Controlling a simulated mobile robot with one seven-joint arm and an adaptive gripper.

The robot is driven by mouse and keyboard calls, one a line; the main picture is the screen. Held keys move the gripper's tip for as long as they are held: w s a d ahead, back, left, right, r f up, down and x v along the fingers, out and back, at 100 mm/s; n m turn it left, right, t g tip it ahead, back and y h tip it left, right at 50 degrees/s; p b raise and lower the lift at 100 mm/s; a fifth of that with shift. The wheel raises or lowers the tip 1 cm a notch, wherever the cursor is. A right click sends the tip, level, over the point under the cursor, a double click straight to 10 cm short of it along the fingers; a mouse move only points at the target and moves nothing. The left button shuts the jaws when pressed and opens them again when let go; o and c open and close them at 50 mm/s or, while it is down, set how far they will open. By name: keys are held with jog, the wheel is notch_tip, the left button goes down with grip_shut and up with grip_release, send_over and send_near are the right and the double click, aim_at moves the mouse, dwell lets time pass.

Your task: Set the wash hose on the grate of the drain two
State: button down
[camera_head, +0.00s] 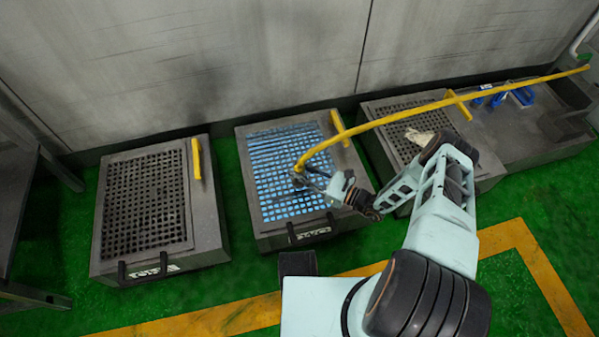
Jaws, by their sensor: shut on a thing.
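The yellow wash hose (400,113) runs from the wall side at the upper right, across the right drain, to its near end over the middle drain. My gripper (302,176) is shut on the hose near that end. The middle drain's grate (265,170) looks bright blue and is probably drain two; the label on its front is too small to read. The hose end and gripper are over the right half of this grate. I cannot tell whether the hose touches the bars. My gripper and wrist hide part of the grate.
A left drain (215,235) and a right drain (370,148) have dark grates. A pale crumpled thing (418,136) lies on the right one. Yellow handles (196,158) stand on the boxes. Blue items (520,95) lie at the far right.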

jog(key=shift+r, duration=0.1)
jog(key=shift+f, duration=0.2)
jog(key=c, duration=1.7)
grip_release()
jog(key=shift+r, duration=0.1)
jog(key=shift+s+d+r, duration=0.1)
jog(key=shift+d, duration=0.15)
jog(key=p+v, duration=0.2)
jog(key=v, duration=0.9)
jog(key=shift+s+d, duration=0.1)
jog(key=shift+d, duration=0.15)
jog(key=shift+r, duration=0.1)
